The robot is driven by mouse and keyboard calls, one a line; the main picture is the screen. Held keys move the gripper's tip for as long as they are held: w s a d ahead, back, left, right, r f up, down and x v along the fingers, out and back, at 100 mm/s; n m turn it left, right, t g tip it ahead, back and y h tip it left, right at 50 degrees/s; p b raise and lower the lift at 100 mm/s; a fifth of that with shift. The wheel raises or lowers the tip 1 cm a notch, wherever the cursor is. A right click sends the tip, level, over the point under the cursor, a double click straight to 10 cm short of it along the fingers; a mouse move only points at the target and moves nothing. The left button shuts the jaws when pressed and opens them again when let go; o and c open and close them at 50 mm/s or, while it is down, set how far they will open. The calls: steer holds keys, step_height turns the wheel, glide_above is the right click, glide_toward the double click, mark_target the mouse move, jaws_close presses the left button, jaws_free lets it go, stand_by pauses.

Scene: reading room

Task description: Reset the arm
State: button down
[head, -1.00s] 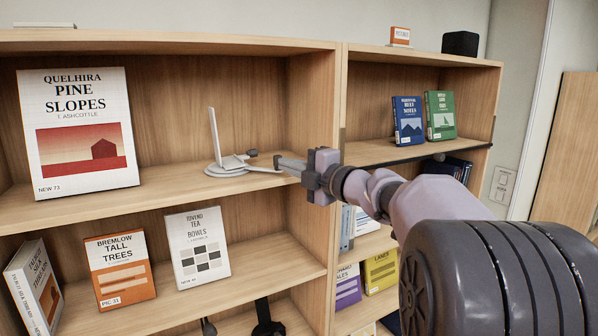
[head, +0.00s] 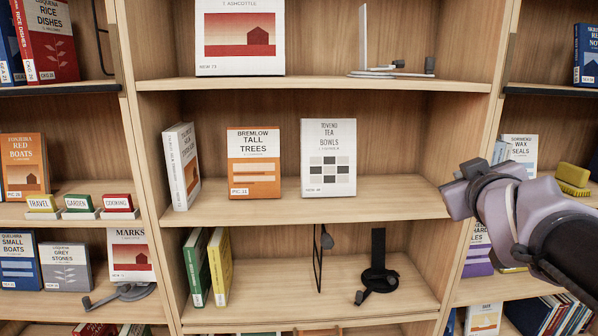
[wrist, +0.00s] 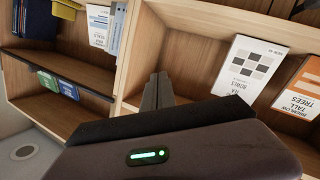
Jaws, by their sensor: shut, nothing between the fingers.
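My arm comes in from the right edge of the head view, with my gripper (head: 456,198) at its end in front of the upright at the right of the middle shelf. Its fingers are mostly hidden there behind the wrist. In the wrist view my gripper (wrist: 158,92) shows two dark fingers side by side, shut and with nothing between them. The gripper holds no book and appears clear of the books on the middle shelf.
The middle shelf (head: 250,208) holds the white Toveno Tea Bowls (head: 328,185), the orange Bremlow Tall Trees (head: 254,188) and a tilted white book (head: 182,170). An empty white stand (head: 385,72) is above. A black stand (head: 378,270) is below. Side bays hold several books.

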steer(key=s+a+f+m+g+y+b, duration=0.2)
steer(key=s+a+f, duration=0.4)
steer(key=f, duration=0.7)
steer(key=s+a+f+m+g+y+b, duration=0.2)
steer(key=s+a+f+g+b, duration=0.2)
steer(key=s+f, duration=0.7)
steer(key=s+a+f+m+g+y+b, duration=0.2)
steer(key=s+a+f+b, duration=0.5)
steer(key=f, duration=0.8)
steer(key=s+a+g+y, duration=0.1)
steer(key=a, duration=0.1)
steer(key=shift+s+a+f, duration=0.15)
steer(key=shift+s+a, duration=0.1)
steer(key=shift+a, duration=0.05)
